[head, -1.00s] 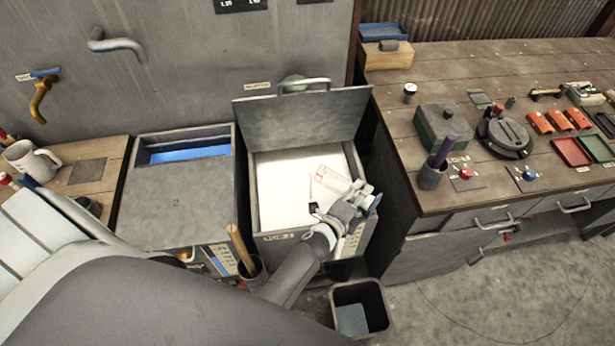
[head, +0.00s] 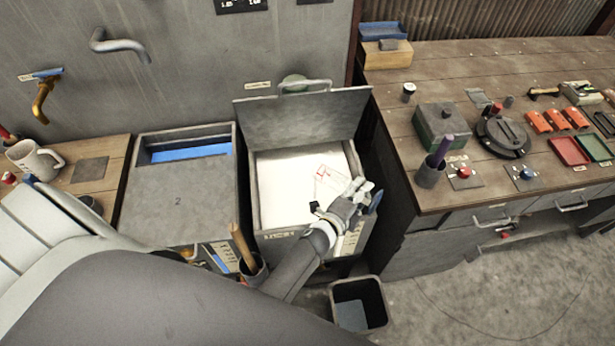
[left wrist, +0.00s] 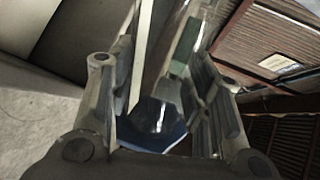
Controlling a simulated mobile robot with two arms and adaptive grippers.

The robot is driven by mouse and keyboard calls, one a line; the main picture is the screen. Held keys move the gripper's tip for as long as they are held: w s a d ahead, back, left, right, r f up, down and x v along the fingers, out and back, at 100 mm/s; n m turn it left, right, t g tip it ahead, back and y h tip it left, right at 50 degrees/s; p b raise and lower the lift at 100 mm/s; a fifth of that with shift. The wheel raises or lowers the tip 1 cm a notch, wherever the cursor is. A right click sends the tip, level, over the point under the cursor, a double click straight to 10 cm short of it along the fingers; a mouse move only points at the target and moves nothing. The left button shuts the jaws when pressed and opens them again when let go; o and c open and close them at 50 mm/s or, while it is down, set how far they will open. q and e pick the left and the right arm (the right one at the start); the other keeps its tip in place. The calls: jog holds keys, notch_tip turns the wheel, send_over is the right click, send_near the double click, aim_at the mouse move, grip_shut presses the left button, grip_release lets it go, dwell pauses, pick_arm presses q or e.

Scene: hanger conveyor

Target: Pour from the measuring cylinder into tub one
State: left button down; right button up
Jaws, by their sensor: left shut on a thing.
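The measuring cylinder (head: 329,182) is clear with red markings and lies tilted over the open tub (head: 258,205) in the head view. My left gripper (head: 341,208) is shut on the cylinder above the tub's front right part. In the left wrist view the cylinder's dark blue foot (left wrist: 158,122) shows between the fingers of my left gripper (left wrist: 158,95). The tub has a white inside and its grey lid (head: 300,118) stands raised at the back. I cannot make out a stream of liquid. My right gripper is out of view.
A second tub (head: 178,202), marked 2, stands left with blue showing in its opening. A pot with a wooden handle (head: 242,250) stands in front between the tubs. A dark bin (head: 360,306) is on the floor. A cluttered workbench (head: 440,75) stands at the right.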

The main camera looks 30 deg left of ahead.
aim_at(373, 191)
pick_arm(q)
jog(key=shift+n+t, duration=0.3)
jog(key=shift+n, duration=0.2)
jog(key=d, duration=0.1)
jog(key=w+d+r, duration=0.1)
jog(key=d+r, duration=0.1)
jog(key=d, duration=0.1)
jog(key=shift+w+r, duration=0.15)
jog(key=shift+r, duration=0.1)
jog(key=shift+a+r+h, duration=0.25)
jog(key=shift+a+h, duration=0.15)
jog(key=shift+a, duration=0.05)
